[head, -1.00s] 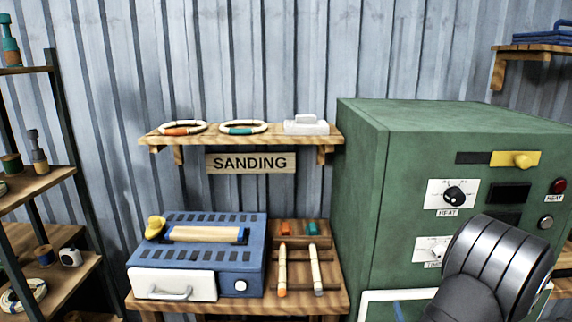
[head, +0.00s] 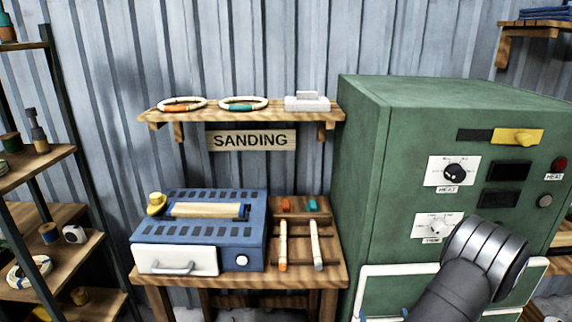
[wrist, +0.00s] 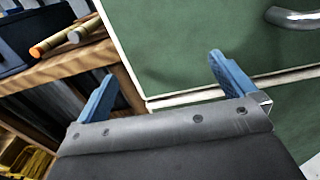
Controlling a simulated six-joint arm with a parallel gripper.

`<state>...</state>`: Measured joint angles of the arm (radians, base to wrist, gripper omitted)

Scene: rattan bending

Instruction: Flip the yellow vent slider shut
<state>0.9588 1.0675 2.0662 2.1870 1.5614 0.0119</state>
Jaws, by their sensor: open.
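The yellow vent slider (head: 518,136) is a yellow plate with a round knob near the top of the front of the green cabinet (head: 400,190). It sits at the right of its track, and a dark slot (head: 474,135) shows to its left. My gripper (wrist: 165,85) shows in the wrist view with two blue fingers wide apart and nothing between them. It is in front of the cabinet's lower left edge, well below the slider. In the head view my arm hides part of the cabinet's lower front, and the slider is not in the wrist view.
Below the slider are a heat dial (head: 453,173), a second dial (head: 437,226) and a red lamp (head: 559,165). A bench (head: 330,276) at left holds a blue sander (head: 238,232) and two rods. A metal handle (wrist: 294,17) shows in the wrist view.

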